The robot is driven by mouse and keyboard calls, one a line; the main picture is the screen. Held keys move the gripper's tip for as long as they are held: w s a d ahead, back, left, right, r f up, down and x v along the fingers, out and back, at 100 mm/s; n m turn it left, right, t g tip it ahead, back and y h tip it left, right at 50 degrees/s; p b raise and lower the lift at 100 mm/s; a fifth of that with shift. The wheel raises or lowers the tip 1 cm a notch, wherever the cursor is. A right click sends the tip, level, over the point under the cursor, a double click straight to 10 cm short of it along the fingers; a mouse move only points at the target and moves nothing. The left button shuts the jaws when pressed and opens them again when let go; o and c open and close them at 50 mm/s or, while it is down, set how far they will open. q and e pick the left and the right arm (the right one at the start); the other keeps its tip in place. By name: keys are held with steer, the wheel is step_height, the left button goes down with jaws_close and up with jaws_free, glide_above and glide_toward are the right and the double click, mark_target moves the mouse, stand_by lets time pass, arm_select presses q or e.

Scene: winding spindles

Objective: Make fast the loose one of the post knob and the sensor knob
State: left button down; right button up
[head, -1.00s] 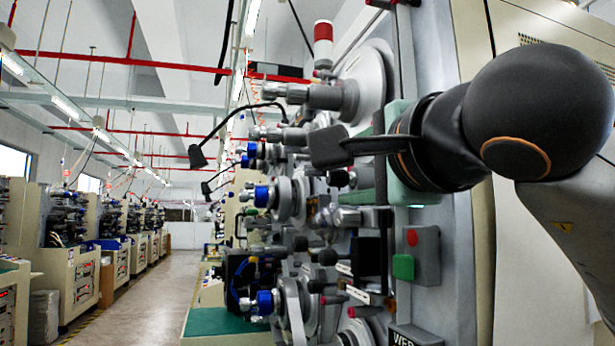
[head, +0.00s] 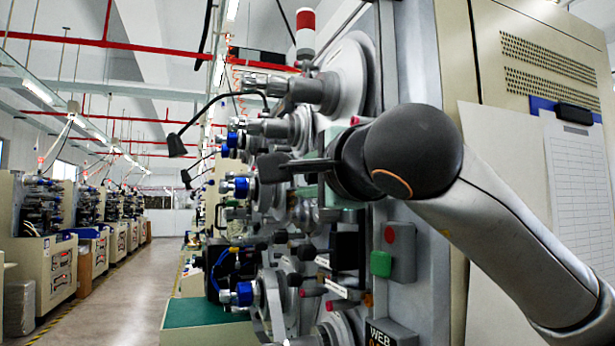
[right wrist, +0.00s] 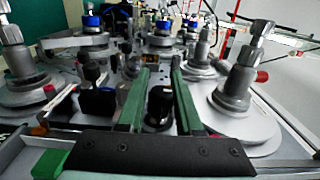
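My right gripper (head: 317,168) reaches in front of the machine panel in the head view. In the right wrist view its two green fingers (right wrist: 160,74) stand apart. A black round knob (right wrist: 160,103) shows between them, with a gap on each side. A second black knob (right wrist: 91,70) stands on a stem above a dark block, left of the fingers. In the head view small black knobs (head: 304,252) show on the panel below the gripper. I cannot tell which is the post knob or sensor knob, nor which is loose. My left gripper is not in view.
Metal spindles with chucks (right wrist: 240,80) flank the fingers. Blue-collared spindles (head: 240,292) stand out along the panel. A switch box (head: 398,250) with red and green buttons sits below my right arm. The aisle (head: 130,285) at left is clear.

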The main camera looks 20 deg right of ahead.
jaws_close()
